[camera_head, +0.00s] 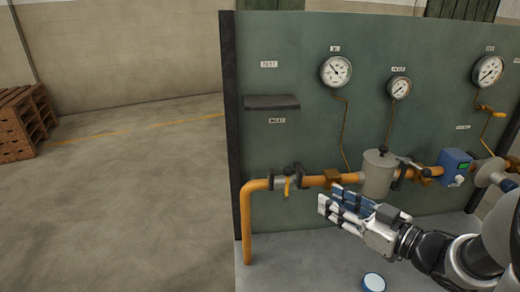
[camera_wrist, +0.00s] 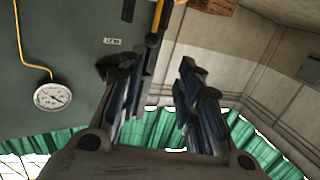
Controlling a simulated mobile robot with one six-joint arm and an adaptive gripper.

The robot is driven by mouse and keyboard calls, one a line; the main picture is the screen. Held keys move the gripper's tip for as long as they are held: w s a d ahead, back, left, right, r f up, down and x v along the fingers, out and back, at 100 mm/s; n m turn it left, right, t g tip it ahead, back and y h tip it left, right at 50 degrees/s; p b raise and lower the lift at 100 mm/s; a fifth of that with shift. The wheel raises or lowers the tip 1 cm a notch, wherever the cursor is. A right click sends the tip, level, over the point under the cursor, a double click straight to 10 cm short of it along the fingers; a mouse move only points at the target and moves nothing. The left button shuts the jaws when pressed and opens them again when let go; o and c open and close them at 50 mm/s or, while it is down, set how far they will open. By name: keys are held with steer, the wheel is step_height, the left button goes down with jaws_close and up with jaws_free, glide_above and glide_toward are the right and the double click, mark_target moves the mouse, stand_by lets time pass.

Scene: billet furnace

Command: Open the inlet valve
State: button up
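The inlet valve (camera_head: 288,185) sits on the orange pipe at the left of the green panel, with a small yellow-orange handle hanging in front of the pipe. A label that seems to read INLET (camera_head: 277,121) is above it. My gripper (camera_head: 328,204) is to the right of the valve and a little lower, apart from it, pointing left. In the wrist view my gripper (camera_wrist: 162,88) is open, with nothing between its fingers. A yellow-orange piece (camera_wrist: 156,22) shows beyond the left finger; I cannot tell whether it is the handle or pipe.
The green panel (camera_head: 310,120) carries several gauges, one of them at the upper middle (camera_head: 336,71). A grey canister (camera_head: 379,174) and a blue meter (camera_head: 454,166) sit along the pipe. A round white-topped object (camera_head: 374,282) is below my arm. The floor at left is clear up to wooden crates (camera_head: 25,122).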

mark_target(288, 170)
steer(key=w+a+b, duration=0.1)
steer(key=w+a, duration=0.1)
steer(key=w, duration=0.3)
steer(key=w+a+m+b, duration=0.1)
steer(key=w+a, duration=0.2)
steer(key=w, duration=0.2)
steer(key=w+a+f+m+y+b, duration=0.1)
steer(key=w+a, duration=0.2)
steer(key=w, duration=0.1)
steer(key=shift+w+a+t, duration=0.15)
steer(key=shift+w+t, duration=0.25)
steer(key=shift+c, duration=0.2)
jaws_close()
